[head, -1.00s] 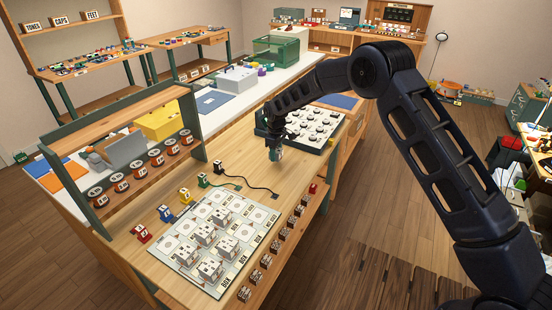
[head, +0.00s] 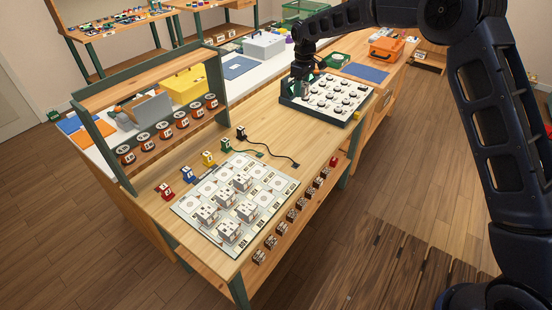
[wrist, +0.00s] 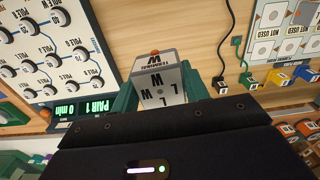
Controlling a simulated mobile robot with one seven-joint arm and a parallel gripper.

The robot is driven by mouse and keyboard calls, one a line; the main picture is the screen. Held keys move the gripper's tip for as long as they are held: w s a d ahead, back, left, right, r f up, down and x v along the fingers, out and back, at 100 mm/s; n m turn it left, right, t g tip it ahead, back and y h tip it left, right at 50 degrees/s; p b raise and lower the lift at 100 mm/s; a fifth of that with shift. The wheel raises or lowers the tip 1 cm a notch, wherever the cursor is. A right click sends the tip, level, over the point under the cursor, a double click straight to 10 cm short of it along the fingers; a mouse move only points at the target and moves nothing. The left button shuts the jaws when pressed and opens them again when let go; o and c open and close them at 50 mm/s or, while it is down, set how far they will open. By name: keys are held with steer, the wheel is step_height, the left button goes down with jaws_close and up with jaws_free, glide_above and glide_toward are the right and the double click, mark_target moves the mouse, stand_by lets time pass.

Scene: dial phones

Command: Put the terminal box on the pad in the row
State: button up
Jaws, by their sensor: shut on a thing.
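My gripper (head: 302,82) is at the back left corner of the dial panel in the head view. In the wrist view its green fingers (wrist: 155,95) are shut on the terminal box (wrist: 158,82), a pale grey box with black letters and a label reading TERMINAL. In the head view the box is mostly hidden by the gripper. The printed sheet of pads (head: 191,207) lies on the bench well in front of the gripper. Several white boxes (head: 229,231) stand on it, and other pads with circles are bare. Part of the sheet (wrist: 268,43) shows in the wrist view, with NOT USED labels.
The dial panel (head: 346,118) has many knobs; its display (wrist: 78,111) reads PAIR 1, 0 min. Coloured plugs, including a black one (head: 241,133) with a cable, stand beside the sheet. A shelf with orange reels (head: 160,138) rises at left. Bench between panel and sheet is mostly clear.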

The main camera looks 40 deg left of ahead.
steer(key=s, duration=1.2)
glide_above(264, 199)
steer(key=shift+m, duration=0.3)
step_height(264, 199, down, 19)
steer(key=shift+f, duration=0.1)
steer(key=o, duration=1)
step_height(264, 199, up, 12)
steer(key=shift+r, duration=0.15)
